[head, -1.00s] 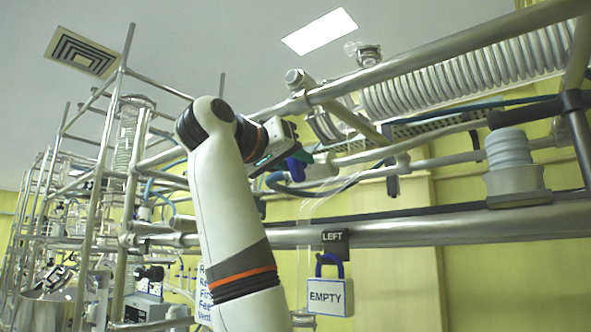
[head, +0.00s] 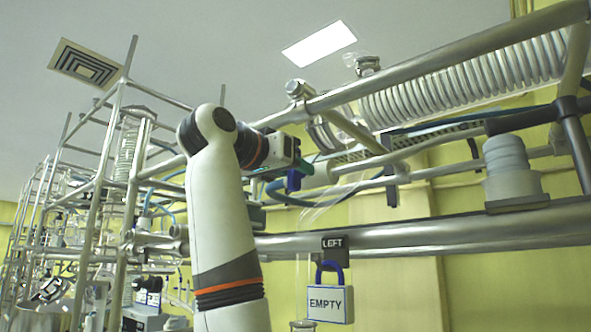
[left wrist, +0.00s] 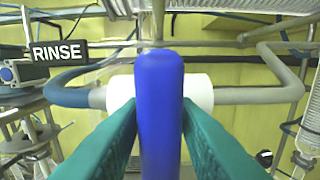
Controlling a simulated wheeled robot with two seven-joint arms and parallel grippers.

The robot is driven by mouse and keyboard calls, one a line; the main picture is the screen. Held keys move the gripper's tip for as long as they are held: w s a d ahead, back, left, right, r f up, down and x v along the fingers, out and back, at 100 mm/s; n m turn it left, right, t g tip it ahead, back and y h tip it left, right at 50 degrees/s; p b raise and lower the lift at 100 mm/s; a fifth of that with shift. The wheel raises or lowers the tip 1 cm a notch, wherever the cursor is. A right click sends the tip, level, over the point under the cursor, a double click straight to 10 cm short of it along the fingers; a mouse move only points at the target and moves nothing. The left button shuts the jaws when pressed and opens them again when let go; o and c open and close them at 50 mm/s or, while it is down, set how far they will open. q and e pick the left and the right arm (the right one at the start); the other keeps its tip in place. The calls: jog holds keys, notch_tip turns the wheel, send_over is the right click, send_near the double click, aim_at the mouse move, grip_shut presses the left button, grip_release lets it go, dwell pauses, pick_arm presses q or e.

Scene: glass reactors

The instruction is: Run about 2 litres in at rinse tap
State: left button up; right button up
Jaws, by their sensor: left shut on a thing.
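The rinse tap shows in the left wrist view as a blue lever (left wrist: 160,90) in front of a white round body (left wrist: 201,91) on a grey pipe. A black sign (left wrist: 60,52) reading RINSE hangs at its left. My left gripper (left wrist: 159,112) has its green fingers on both sides of the blue lever, shut on it. In the head view my left gripper (head: 290,178) is at the pipework in the middle, and the lever shows as a small blue piece. Much of the tap is hidden behind my wrist. Whether water is running cannot be told.
A thick metal rail (head: 430,236) crosses below the gripper with a LEFT plate (head: 333,242) and an EMPTY tag (head: 327,303). A coiled glass condenser (head: 470,77) is at upper right. A glass rim (head: 303,325) shows at the bottom edge.

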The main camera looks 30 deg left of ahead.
pick_arm(q)
jog(key=o, duration=0.8)
jog(key=shift+s, duration=0.1)
jog(key=shift+o, duration=0.2)
jog(key=shift+s, duration=0.1)
jog(key=shift+s+b, duration=0.3)
jog(key=shift+b, duration=0.05)
jog(key=s+b, duration=0.5)
jog(key=s, duration=0.6)
jog(key=shift+a, duration=0.45)
jog(key=shift+s, duration=0.1)
